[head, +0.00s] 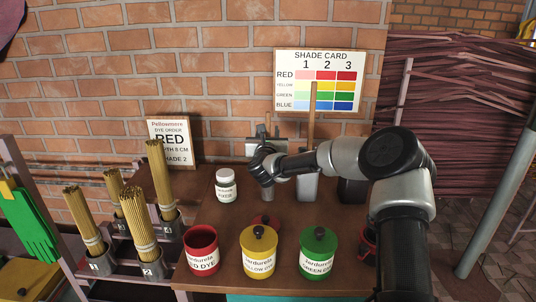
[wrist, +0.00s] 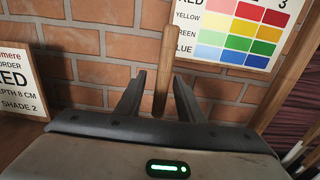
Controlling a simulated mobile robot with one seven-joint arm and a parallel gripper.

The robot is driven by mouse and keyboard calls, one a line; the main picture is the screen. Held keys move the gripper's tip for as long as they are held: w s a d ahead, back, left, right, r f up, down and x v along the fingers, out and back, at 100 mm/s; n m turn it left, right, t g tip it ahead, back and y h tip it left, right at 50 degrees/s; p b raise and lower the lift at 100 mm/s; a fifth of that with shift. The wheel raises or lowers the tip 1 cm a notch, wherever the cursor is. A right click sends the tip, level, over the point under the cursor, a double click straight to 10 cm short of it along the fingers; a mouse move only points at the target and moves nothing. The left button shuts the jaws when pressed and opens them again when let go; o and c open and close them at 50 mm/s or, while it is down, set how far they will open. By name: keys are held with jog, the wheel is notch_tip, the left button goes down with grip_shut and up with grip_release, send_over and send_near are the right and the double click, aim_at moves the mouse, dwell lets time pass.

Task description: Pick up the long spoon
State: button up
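Two upright wooden handles show. The taller one (head: 313,115) rises from a grey holder (head: 307,188) right of my gripper; it also stands at the right of the wrist view (wrist: 297,70). The shorter-looking handle (head: 268,118) shows just its tip behind my gripper (head: 263,135). In the wrist view this handle (wrist: 164,72) stands between my fingertips (wrist: 158,82), with gaps on both sides. My gripper is open and holds nothing. The spoon ends are hidden, so I cannot tell for sure which handle is the long spoon.
Red (head: 202,252), yellow (head: 258,252) and green (head: 318,254) dye cans line the table front. A white jar (head: 225,186) stands behind them. Bundled sticks (head: 139,225) stand at the left. The order sign (head: 170,143) and shade card (head: 320,80) are near the brick wall.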

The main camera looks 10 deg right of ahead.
jog(key=shift+w+d, duration=0.1)
jog(key=shift+w, duration=0.4)
grip_shut()
jog(key=shift+s+r, duration=0.1)
jog(key=shift+r, duration=0.05)
